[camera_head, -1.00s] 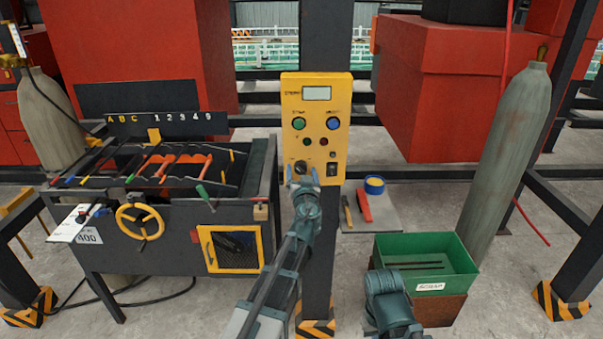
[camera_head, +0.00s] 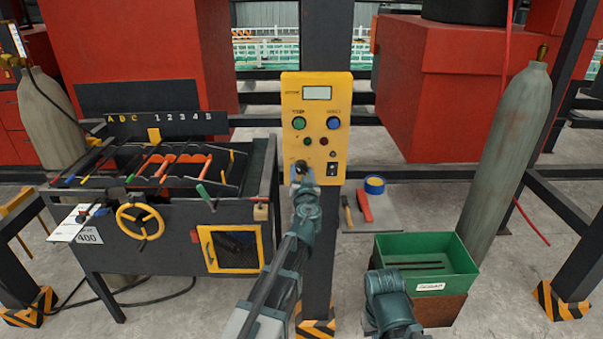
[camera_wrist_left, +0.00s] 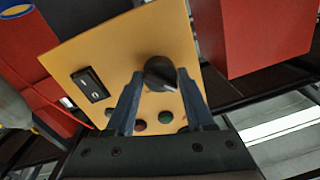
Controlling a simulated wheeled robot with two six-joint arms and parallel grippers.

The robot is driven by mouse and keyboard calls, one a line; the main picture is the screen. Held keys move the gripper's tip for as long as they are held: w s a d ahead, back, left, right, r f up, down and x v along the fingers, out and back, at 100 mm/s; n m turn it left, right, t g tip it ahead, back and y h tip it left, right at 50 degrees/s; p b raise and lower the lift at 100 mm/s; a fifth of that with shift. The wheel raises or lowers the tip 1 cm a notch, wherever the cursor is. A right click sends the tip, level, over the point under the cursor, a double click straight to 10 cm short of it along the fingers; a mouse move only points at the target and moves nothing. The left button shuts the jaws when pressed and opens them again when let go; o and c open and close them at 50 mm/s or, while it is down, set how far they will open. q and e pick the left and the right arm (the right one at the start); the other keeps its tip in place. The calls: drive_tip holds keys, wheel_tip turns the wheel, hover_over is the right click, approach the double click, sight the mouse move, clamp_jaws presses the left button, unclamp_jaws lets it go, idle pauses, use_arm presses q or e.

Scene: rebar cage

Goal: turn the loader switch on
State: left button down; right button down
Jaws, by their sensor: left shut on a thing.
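The yellow control panel (camera_head: 317,120) is on the dark post and has a display, green and blue buttons, small lamps, a black rotary knob (camera_head: 299,167) at lower left and a black rocker switch (camera_head: 332,169) at lower right. My left gripper (camera_head: 301,176) reaches the knob from below. In the left wrist view the knob (camera_wrist_left: 160,73) sits between the two fingers of my left gripper (camera_wrist_left: 158,84), which is shut on it. The rocker switch also shows there (camera_wrist_left: 90,84), apart from the fingers. The label lettering is too blurred to read. Only part of my right arm shows.
A black workbench (camera_head: 170,210) with a yellow handwheel (camera_head: 140,221) stands left of the post. A green bin (camera_head: 425,262) and a grey gas cylinder (camera_head: 510,150) stand to the right. A mat (camera_head: 385,222) with hand tools lies behind the post.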

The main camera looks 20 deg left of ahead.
use_arm(q)
drive_tip(key=m, duration=0.4)
drive_tip(key=shift+f+b, duration=0.1)
drive_tip(key=shift+b, duration=0.2)
drive_tip(key=m, duration=0.5)
drive_tip(key=shift+t, duration=0.3)
drive_tip(key=m, duration=0.4)
drive_tip(key=shift+m+h+b, duration=0.3)
drive_tip(key=shift+h+b, duration=0.1)
drive_tip(key=shift+m, duration=2.2)
drive_tip(key=shift+s, duration=0.1)
drive_tip(key=shift+c, duration=1.4)
unclamp_jaws()
